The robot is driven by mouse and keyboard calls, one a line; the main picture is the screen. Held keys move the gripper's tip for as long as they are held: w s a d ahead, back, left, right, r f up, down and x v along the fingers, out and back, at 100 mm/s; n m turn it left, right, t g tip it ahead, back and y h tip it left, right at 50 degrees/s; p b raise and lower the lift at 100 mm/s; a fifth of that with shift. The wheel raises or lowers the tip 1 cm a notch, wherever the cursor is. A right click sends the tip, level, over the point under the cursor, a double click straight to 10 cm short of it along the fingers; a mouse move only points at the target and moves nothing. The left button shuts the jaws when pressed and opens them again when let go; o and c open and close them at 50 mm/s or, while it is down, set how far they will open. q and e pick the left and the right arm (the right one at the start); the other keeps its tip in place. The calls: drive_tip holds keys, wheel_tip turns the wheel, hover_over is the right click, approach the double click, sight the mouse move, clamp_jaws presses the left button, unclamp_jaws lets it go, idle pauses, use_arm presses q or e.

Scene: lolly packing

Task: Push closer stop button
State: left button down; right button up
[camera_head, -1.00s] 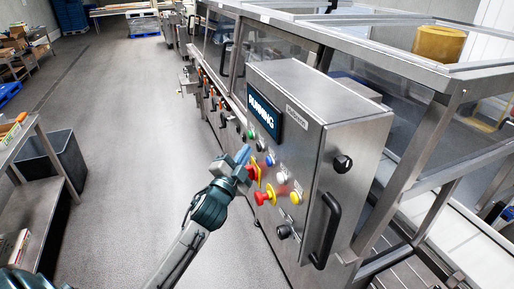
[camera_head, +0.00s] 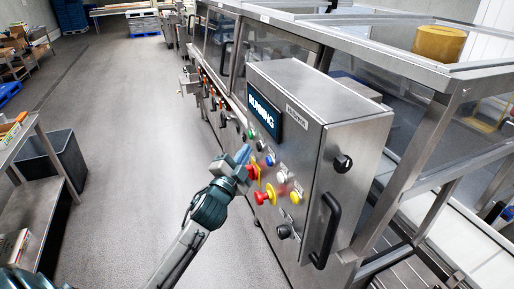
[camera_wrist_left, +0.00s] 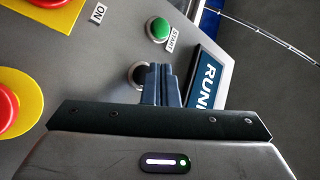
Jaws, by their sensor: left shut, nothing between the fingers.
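The grey control box (camera_head: 345,140) carries a screen reading RUNNING (camera_head: 263,112) and several buttons on its front. My left gripper (camera_head: 243,153) is shut and empty, with its fingers pointing at the panel. In the left wrist view the blue fingertips (camera_wrist_left: 160,84) are right beside a dark round button (camera_wrist_left: 138,74) and partly cover it; I cannot tell if they touch it. Its label is hidden. A green button (camera_wrist_left: 158,29) labelled START is next to it. Red mushroom buttons on yellow plates, one of them (camera_wrist_left: 6,106) in the wrist view, lie to the left.
In the head view, red knobs (camera_head: 262,198), a blue button (camera_head: 270,160) and a yellow button (camera_head: 295,198) are close to my gripper. A black handle (camera_head: 327,232) sticks out of the box. A dark bin (camera_head: 65,160) and shelves stand left; the floor between is clear.

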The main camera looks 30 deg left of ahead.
use_arm(q)
drive_tip(key=shift+w, duration=0.1)
idle(0.5)
drive_tip(key=shift+w+d+p, duration=0.25)
drive_tip(key=shift+d+p, duration=0.05)
drive_tip(key=shift+p, duration=0.05)
drive_tip(key=shift+w+d, duration=0.1)
idle(0.4)
drive_tip(key=shift+w+d+p, duration=0.2)
drive_tip(key=shift+w+p, duration=0.1)
drive_tip(key=shift+p, duration=0.15)
drive_tip(key=shift+s, duration=0.1)
idle(0.4)
drive_tip(key=shift+s+a+b, duration=0.6)
drive_tip(key=shift+s, duration=0.05)
